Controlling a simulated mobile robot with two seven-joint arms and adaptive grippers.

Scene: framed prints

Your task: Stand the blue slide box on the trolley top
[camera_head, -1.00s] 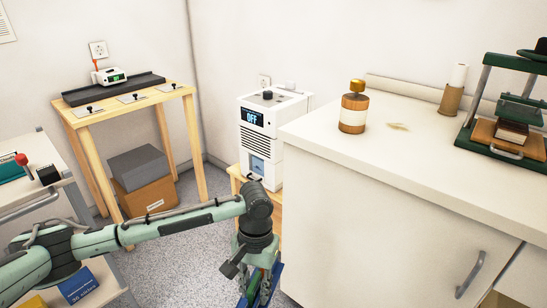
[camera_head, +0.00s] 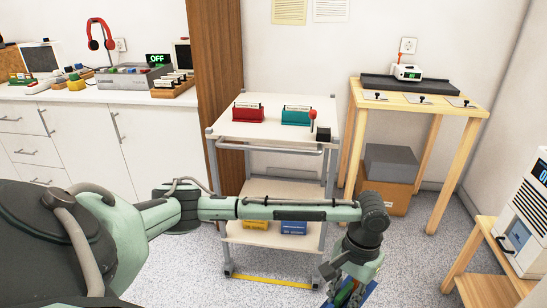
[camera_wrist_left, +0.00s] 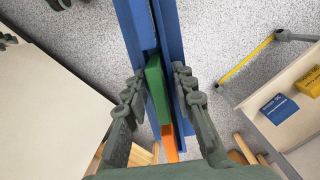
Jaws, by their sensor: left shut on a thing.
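My left gripper (camera_head: 350,290) hangs low at the right of the trolley. In the wrist view the gripper (camera_wrist_left: 158,80) is shut on a long blue box-like thing (camera_wrist_left: 137,30), with a green and an orange piece between its blue sides. A bit of this blue thing (camera_head: 369,291) shows below the gripper in the head view; its label and lower end are hidden. The trolley top (camera_head: 262,130) carries a red box (camera_head: 248,116) and a teal box (camera_head: 296,118). My right gripper is out of view.
The trolley's lower shelf holds a yellow box (camera_head: 254,229) and a blue box (camera_head: 293,228). A red-knobbed post (camera_head: 312,116) and a black block (camera_head: 323,135) are at the top's right edge. The front of the top is bare. A wooden table (camera_head: 432,98) stands to the right.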

